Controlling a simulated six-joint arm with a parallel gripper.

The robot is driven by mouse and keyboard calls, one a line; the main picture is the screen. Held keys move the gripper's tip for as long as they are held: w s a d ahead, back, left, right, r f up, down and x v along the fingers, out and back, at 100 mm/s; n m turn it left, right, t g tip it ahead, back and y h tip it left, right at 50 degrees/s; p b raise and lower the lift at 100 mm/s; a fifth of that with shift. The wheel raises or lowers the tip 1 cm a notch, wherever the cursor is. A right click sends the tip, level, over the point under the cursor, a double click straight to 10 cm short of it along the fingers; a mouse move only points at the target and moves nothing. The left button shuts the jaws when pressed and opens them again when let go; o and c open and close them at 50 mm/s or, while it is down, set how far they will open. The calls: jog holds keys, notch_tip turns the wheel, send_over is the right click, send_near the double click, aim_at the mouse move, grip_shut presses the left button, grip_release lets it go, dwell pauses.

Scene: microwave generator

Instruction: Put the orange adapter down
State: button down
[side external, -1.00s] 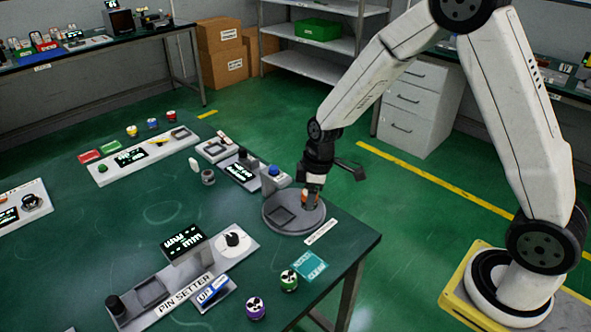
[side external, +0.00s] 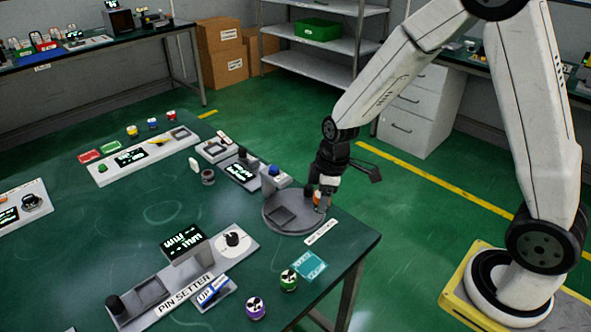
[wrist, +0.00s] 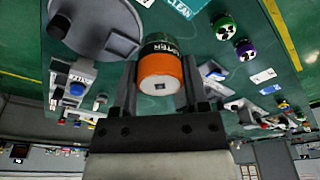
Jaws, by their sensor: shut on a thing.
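In the side view the adapter (side external: 317,197) shows as a small orange patch under my gripper (side external: 318,190), at the right edge of the round grey plate (side external: 285,222). The plate has a square recess. I cannot tell whether the adapter touches the plate or the table.
A post with a blue button (side external: 274,171) stands close behind the plate. A white label (side external: 321,232) and a teal "clean" pad (side external: 309,265) lie in front, with a green cylinder (side external: 289,280) and a purple one (side external: 255,308). The pin setter (side external: 185,293) is front left.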

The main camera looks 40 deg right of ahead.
jog(key=shift+f, duration=0.1)
jog(key=s+a+f, duration=0.2)
jog(key=a+f, duration=0.3)
jog(key=f, duration=0.1)
jog(key=shift+a+f, duration=0.15)
jog(key=shift+a, duration=0.15)
jog(key=shift+f, duration=0.1)
send_over(307, 266)
jog(key=shift+s+d+f, duration=0.15)
jog(key=shift+f, duration=1.95)
jog(key=shift+f, duration=1.8)
jog(key=shift+f, duration=0.1)
